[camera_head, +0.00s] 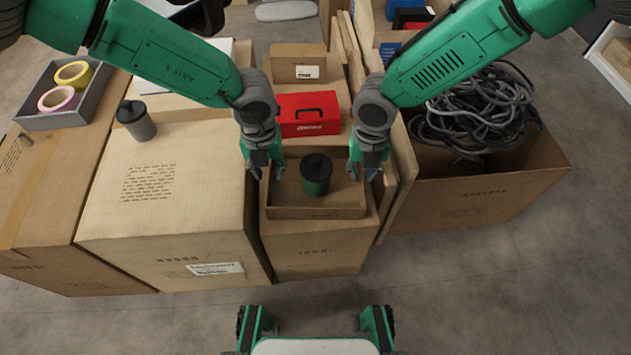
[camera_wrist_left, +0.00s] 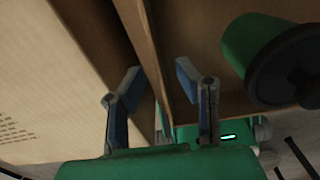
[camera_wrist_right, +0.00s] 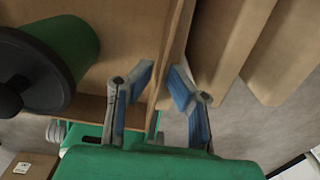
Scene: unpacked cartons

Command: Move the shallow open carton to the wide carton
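The shallow open carton (camera_head: 318,212) sits on top of a narrower tall carton (camera_head: 318,245) in the middle of the head view. A green cup with a black lid (camera_head: 316,175) stands inside it. My left gripper (camera_head: 265,168) is at its left wall, fingers apart on either side of the wall, also in the left wrist view (camera_wrist_left: 158,85). My right gripper (camera_head: 362,170) is at its right wall in the same way, fingers apart, also in the right wrist view (camera_wrist_right: 162,85). The wide carton (camera_head: 205,205), closed, stands directly to the left.
A grey cup with a black lid (camera_head: 137,121) stands on the wide carton. A grey tray with tape rolls (camera_head: 66,92) is at far left. A red box (camera_head: 308,114) lies behind the shallow carton. An open carton with black cables (camera_head: 490,190) stands right.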

